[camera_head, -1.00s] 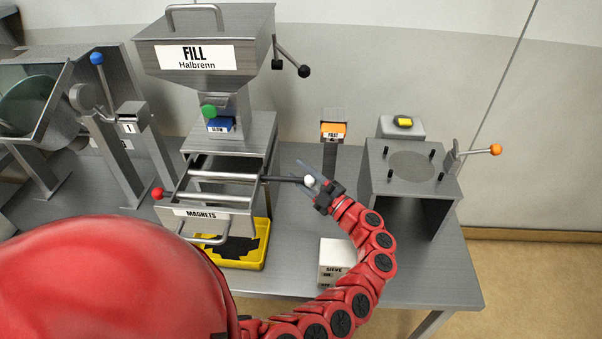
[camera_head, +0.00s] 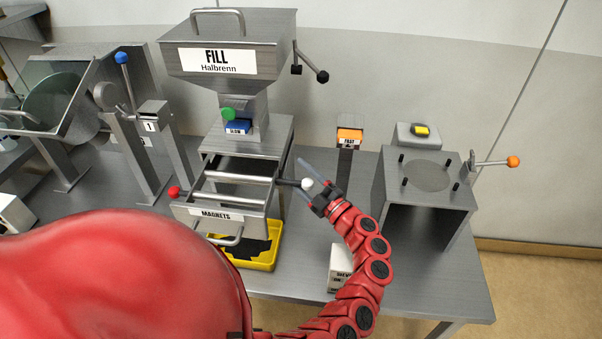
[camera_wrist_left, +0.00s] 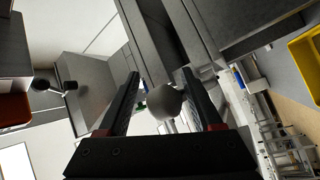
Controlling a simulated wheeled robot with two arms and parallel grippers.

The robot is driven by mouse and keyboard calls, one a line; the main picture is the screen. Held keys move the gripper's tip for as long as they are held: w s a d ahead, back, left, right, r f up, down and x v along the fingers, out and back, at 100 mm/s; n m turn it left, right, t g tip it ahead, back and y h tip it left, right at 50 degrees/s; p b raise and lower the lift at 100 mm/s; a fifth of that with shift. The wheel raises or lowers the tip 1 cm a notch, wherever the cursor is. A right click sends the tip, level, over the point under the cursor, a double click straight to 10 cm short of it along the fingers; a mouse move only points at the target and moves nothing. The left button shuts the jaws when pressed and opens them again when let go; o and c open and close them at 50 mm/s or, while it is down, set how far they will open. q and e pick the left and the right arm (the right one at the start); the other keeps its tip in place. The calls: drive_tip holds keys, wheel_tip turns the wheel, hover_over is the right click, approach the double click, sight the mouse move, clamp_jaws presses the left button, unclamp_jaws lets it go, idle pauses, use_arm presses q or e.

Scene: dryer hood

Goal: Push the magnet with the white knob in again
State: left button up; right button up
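The white knob (camera_head: 308,184) sits at the end of a dark rod that sticks out from the right side of the drawer labelled MAGNETS (camera_head: 222,214). A short length of rod shows between drawer and knob. My left gripper (camera_head: 311,181) is at the knob, its fingers on either side of it. In the left wrist view the knob (camera_wrist_left: 165,103) lies between the two spread fingers, with a clear gap on the left and a narrower one on the right. Steel bars (camera_head: 238,179) cross the drawer, and a red knob (camera_head: 174,191) is at its left. My right gripper is not in view.
The FILL hopper (camera_head: 228,85) stands above the drawer, and a yellow tray (camera_head: 262,266) lies below it. A post with an orange FAST block (camera_head: 350,135) is behind my gripper. A metal stand (camera_head: 455,195) is to the right, a white SIEVE box (camera_head: 340,268) in front.

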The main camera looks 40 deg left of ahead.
use_arm(q)
drive_tip(key=shift+f, duration=0.1)
drive_tip(key=shift+d+f, duration=0.15)
drive_tip(key=shift+d, duration=0.1)
drive_tip(key=b+v, duration=0.4)
drive_tip(key=v, duration=1.2)
drive_tip(key=shift+d+b, duration=0.3)
drive_tip(key=shift+d, duration=0.15)
